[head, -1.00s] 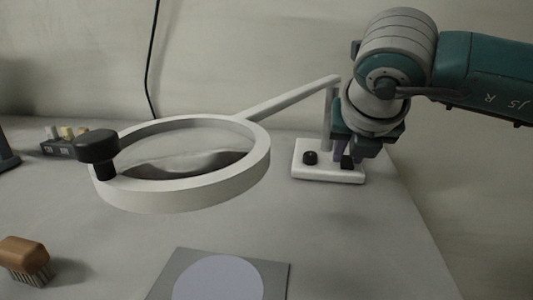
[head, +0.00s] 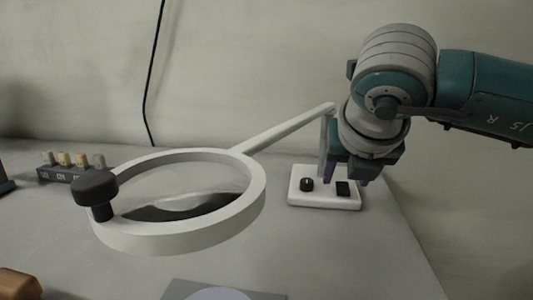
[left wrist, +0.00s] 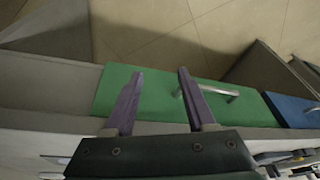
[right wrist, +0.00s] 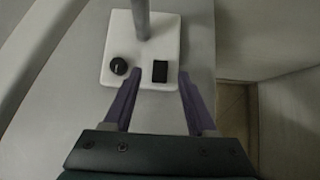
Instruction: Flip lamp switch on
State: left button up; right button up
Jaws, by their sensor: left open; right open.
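The magnifier lamp's white base (head: 323,202) stands on the table at the right, with a black round knob (head: 307,184) and a black rectangular switch (head: 343,188) on top. Its post and arm lead to the white ring head (head: 180,242) at the left. My right gripper (head: 347,172) hangs close above and behind the base. In the right wrist view the open, empty fingers (right wrist: 158,85) point at the base, with the switch (right wrist: 160,71) between and just beyond them and the knob (right wrist: 118,66) to the left. My left gripper (left wrist: 155,75) is open, empty, over green and blue drawer fronts.
A small dark rack (head: 68,172) with several pegs stands at the back left. A brown brush (head: 18,284) and a grey plate with a pale disc (head: 216,293) lie at the front. A black cable (head: 153,80) hangs on the wall.

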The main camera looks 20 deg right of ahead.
jog(key=p+v, duration=0.1)
jog(key=v, duration=0.7)
jog(key=shift+f, duration=0.1)
